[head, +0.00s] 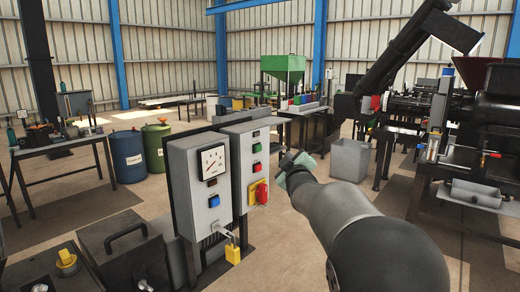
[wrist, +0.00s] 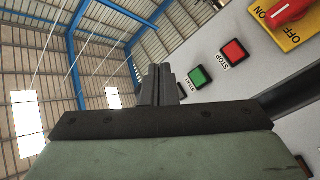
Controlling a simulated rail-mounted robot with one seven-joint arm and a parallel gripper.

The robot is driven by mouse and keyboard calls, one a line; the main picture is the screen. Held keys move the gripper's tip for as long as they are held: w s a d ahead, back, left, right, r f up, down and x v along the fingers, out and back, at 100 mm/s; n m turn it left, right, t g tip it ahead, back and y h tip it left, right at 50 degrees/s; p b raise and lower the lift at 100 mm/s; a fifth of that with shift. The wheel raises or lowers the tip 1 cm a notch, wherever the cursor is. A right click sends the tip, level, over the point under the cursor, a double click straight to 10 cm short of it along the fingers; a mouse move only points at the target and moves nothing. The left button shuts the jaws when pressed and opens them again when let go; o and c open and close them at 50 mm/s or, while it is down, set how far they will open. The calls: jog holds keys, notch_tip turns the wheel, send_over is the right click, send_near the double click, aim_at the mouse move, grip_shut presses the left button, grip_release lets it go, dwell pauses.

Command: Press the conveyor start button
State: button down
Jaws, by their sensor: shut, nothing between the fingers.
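The control box (head: 240,185) on the right of a pair carries a green button (head: 257,148) above a red button (head: 257,167). In the wrist view the green button (wrist: 200,77) is labelled START and the red button (wrist: 234,52) STOP. My gripper (head: 289,158) is to the right of this box in the head view, its tips small and hard to make out. In the wrist view my gripper's dark fingers (wrist: 158,72) are together and empty, left of the green button. I see no clear contact with it.
A red rotary switch (head: 261,193) on a yellow plate sits below the buttons. The left box (head: 205,215) has a dial, a blue button (head: 214,201) and a yellow padlock (head: 233,254). Dark machinery (head: 480,110) stands at right. Open floor lies behind the boxes.

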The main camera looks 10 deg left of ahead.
aim_at(259, 149)
jog(key=w+a+p, duration=0.4)
jog(key=a, duration=0.3)
jog(key=shift+w+a, duration=0.15)
jog(key=shift+w, duration=0.1)
jog(key=shift+a, duration=0.1)
dwell(1.9)
jog(key=shift+w+a, duration=0.2)
jog(key=shift+a, duration=0.05)
jog(key=shift+w+a, duration=0.25)
jog(key=shift+a, duration=0.1)
dwell(0.7)
dwell(0.3)
jog(key=shift+s+d+b, duration=0.45)
jog(key=shift+d+b, duration=0.25)
jog(key=shift+b, duration=0.2)
